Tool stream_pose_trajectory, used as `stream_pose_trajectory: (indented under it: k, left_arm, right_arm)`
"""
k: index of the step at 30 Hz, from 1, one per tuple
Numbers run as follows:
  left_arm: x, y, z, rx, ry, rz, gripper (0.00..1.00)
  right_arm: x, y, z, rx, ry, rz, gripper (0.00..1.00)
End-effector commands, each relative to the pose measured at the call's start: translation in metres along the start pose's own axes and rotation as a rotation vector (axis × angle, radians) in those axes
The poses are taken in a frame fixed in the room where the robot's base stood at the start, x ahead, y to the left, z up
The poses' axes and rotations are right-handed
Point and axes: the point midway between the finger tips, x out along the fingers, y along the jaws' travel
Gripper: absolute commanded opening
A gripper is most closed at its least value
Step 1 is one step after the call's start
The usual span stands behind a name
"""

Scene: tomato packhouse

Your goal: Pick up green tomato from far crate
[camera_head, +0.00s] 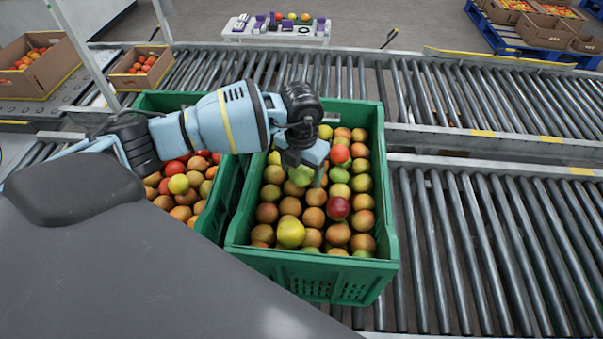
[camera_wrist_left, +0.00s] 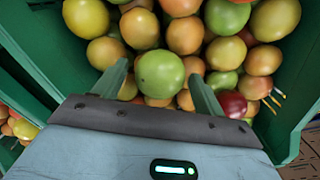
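A green tomato (camera_head: 300,176) lies among the tomatoes in the right green crate (camera_head: 310,272). My left gripper (camera_head: 302,172) is pointed down into this crate, over that tomato. In the left wrist view, the green tomato (camera_wrist_left: 160,74) sits between the two fingers of my left gripper (camera_wrist_left: 158,72). The fingers are open, with a small gap visible on each side of the tomato. The gripper hides part of the tomato in the head view. My right gripper is not in view.
Orange, red, yellow and green tomatoes (camera_head: 290,233) pack closely around it. A second green crate (camera_head: 216,218) with tomatoes stands just left, partly behind my arm. Roller conveyors (camera_head: 480,240) run alongside. Cardboard boxes (camera_head: 122,80) stand at the back left. The crate walls rise around the fruit.

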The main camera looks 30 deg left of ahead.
Motion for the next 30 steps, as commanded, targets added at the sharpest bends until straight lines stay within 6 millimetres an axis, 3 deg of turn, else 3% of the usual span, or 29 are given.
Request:
stream_pose_trajectory:
  k: [1,6,17,30]
  left_arm:
    - [0.000,0.000,0.000,0.000,0.000,0.000,0.64]
    - [0.000,0.000,0.000,0.000,0.000,0.000,0.42]
    - [-0.006,0.000,0.001,0.000,-0.003,-0.001,0.42]
    - [-0.080,0.000,0.001,0.001,-0.004,-0.001,0.42]
  right_arm:
    - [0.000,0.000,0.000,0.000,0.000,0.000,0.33]
    - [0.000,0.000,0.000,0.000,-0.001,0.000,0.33]
    - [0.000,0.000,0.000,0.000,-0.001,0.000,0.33]
    - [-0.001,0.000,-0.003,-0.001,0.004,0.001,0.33]
